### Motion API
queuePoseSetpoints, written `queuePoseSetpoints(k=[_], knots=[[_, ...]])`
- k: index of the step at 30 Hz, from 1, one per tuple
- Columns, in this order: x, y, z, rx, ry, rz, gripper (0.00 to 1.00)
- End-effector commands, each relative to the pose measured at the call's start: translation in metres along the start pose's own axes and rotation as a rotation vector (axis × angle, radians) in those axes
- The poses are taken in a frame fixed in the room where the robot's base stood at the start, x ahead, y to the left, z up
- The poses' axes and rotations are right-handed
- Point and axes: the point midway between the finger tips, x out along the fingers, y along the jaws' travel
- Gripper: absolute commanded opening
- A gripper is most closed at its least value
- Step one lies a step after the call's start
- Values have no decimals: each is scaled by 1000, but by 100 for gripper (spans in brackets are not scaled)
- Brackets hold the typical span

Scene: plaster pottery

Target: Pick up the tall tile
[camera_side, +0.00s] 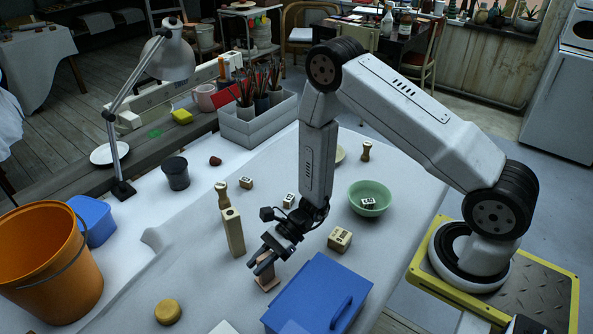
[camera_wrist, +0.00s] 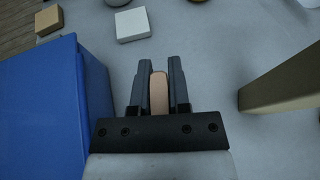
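A tall beige block (camera_side: 233,231) stands upright on the table in the side view. It also shows at the right of the wrist view (camera_wrist: 282,88), clear of my fingers. A shorter pinkish tile (camera_side: 268,271) stands just in front of it, to the right. My gripper (camera_side: 259,262) is down at this pinkish tile. In the wrist view, the pinkish tile (camera_wrist: 159,92) fills the gap between the two fingers of my gripper (camera_wrist: 160,68). No gap shows on either side, so my gripper looks shut on it. The fingers partly hide the tile in the side view.
A blue lidded box (camera_side: 318,294) is close by on the right, at the left of the wrist view. A stamped block (camera_side: 340,239), a green bowl (camera_side: 370,198) and small pieces lie behind. A round yellow piece (camera_side: 167,312) and a white block (camera_wrist: 132,25) lie nearer the front.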

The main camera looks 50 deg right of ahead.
Motion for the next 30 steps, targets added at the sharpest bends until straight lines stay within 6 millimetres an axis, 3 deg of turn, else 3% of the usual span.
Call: queuePoseSetpoints(k=[17, 30], knots=[[-2, 0, 4, -1, -1, 0, 0], [-17, -1, 41, -4, -1, 0, 0]])
